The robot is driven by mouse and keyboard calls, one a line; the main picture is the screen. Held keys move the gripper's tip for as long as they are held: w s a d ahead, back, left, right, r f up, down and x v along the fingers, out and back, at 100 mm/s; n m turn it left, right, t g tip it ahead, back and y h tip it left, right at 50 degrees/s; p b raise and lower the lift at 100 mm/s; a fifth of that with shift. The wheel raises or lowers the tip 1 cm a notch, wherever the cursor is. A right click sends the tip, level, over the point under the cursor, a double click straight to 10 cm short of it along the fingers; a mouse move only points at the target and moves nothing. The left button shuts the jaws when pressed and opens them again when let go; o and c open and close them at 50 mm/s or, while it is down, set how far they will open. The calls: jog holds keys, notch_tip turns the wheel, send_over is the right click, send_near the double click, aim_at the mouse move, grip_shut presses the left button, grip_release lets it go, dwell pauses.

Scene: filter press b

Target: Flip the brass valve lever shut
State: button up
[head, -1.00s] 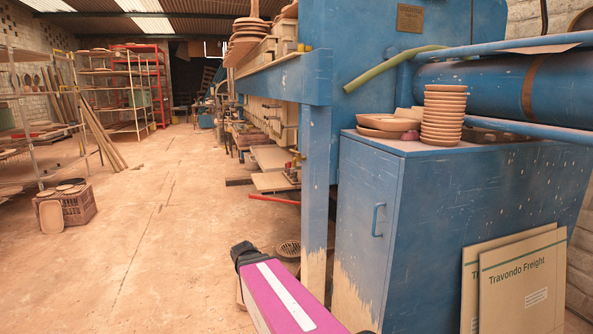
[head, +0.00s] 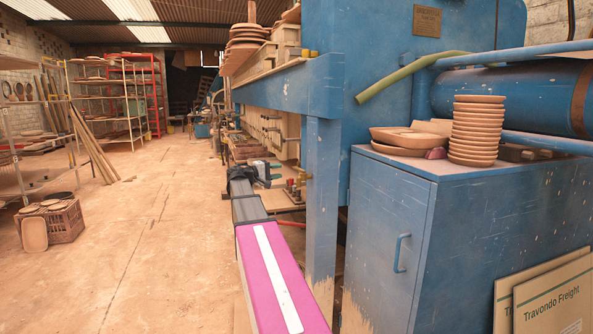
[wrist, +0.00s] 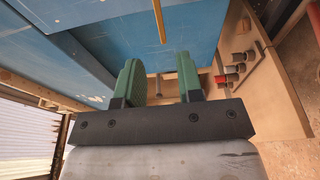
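A small cluster of brass-coloured and red valve fittings (head: 294,190) sits low beside the press, just left of the blue post. Fittings that look like the same cluster show in the wrist view as grey and red parts (wrist: 232,72) on a tan board. They are too small to tell the brass lever's angle. My gripper (head: 275,174) has green fingers and is just left of the fittings in the head view, apart from them. In the wrist view my gripper (wrist: 160,72) is open, with nothing between the fingers; the fittings are to their right.
The blue press post (head: 322,200) stands close right of my arm. A blue cabinet (head: 390,240) with stacked clay dishes (head: 476,130) is farther right. Cardboard sheets (head: 550,300) lean against it. The floor (head: 130,240) to the left is open, with a crate (head: 65,222) beyond.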

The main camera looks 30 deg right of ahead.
aim_at(295, 168)
jog(key=d, duration=0.9)
jog(key=shift+s+d, duration=0.1)
jog(key=shift+d, duration=0.25)
grip_shut()
